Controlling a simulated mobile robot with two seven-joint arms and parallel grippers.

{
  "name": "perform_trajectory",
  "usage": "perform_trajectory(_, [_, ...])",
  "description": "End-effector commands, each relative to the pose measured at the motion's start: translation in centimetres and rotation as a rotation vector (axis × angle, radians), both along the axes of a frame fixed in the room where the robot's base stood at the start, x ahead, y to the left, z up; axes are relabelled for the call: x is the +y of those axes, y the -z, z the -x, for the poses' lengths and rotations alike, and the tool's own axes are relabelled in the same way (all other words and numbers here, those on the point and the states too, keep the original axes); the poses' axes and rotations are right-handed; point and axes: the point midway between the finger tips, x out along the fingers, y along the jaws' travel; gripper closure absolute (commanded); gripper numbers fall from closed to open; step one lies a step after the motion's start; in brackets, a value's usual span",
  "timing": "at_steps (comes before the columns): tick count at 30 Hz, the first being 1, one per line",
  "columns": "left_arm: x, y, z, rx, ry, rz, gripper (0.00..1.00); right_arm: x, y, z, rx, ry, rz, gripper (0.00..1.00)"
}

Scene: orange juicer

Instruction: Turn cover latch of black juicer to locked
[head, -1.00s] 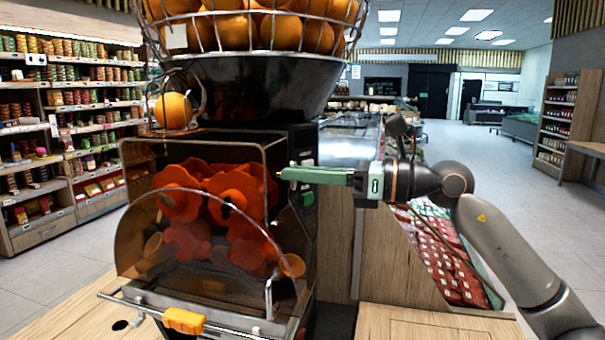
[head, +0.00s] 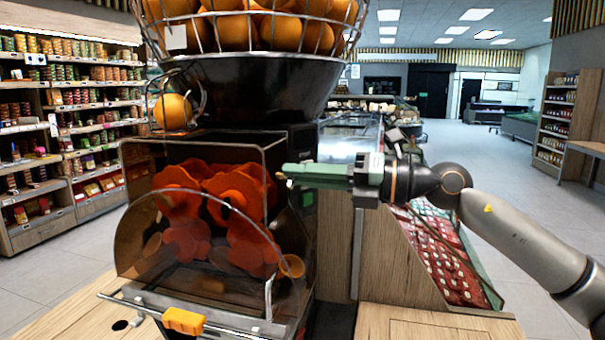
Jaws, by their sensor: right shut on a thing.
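The black juicer (head: 250,88) stands in the middle of the head view, with orange juicing drums behind its clear front cover (head: 140,225). The cover is down over the drums. My right gripper (head: 288,174) reaches in from the right, level with the cover's upper right edge. Its green fingers point left and are shut on the small cover latch (head: 279,175). Only a small tip of the latch shows at the fingertips; the rest is hidden, so its angle cannot be read. My left gripper is not in view.
A wire basket of oranges (head: 250,30) tops the juicer. A bar with a yellow-orange handle (head: 184,320) crosses its lower front. A wooden counter (head: 440,325) lies below. A slanted produce display (head: 445,255) is to the right, with open floor beyond.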

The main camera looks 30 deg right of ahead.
Motion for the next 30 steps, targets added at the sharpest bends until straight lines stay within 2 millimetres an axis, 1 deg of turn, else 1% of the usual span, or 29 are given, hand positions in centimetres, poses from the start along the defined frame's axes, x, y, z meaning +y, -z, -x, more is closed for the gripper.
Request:
perform_trajectory(6, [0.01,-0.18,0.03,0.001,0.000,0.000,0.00,-0.07,0.14,-0.06,0.137,0.002,-0.154,1.00])
perform_trajectory(15, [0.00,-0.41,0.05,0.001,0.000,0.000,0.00,-0.09,0.23,-0.07,0.294,0.002,-0.342,1.00])
perform_trajectory(22, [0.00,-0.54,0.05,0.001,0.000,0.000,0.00,-0.07,0.28,-0.08,0.374,0.001,-0.436,1.00])
perform_trajectory(30, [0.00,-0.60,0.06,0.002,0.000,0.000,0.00,-0.07,0.28,-0.06,0.415,0.000,-0.487,1.00])
